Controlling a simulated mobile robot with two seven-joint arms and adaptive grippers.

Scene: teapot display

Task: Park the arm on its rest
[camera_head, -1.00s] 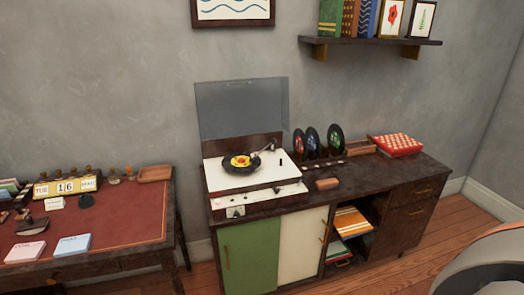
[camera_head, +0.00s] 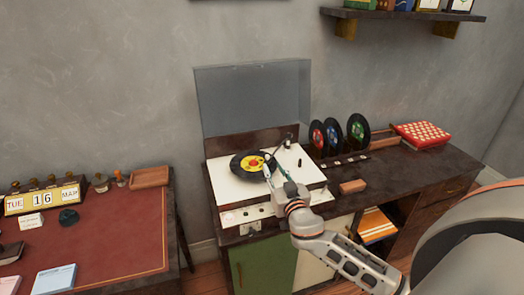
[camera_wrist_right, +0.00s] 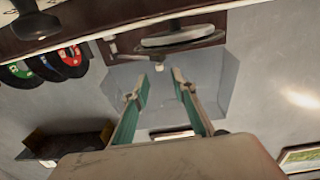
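The record player (camera_head: 225,185) stands on the dark cabinet with its clear lid (camera_head: 255,95) raised. A black record with a yellow label (camera_head: 240,168) lies on its platter. The tonearm (camera_head: 288,143) is at the right of the deck; its thin tube is small and partly masked by my gripper, so I cannot tell whether it sits on its rest. My right gripper (camera_head: 267,168) is over the right part of the record. In the right wrist view its two teal-padded fingers (camera_wrist_right: 160,78) stand apart, with nothing clearly held between them. My left gripper is out of view.
Several upright records (camera_head: 332,135) stand in a rack right of the player. A small brown block (camera_head: 352,186) lies at the cabinet's front. A red patterned box (camera_head: 420,134) is farther right. A desk (camera_head: 110,240) with a calendar (camera_head: 42,199) is at left.

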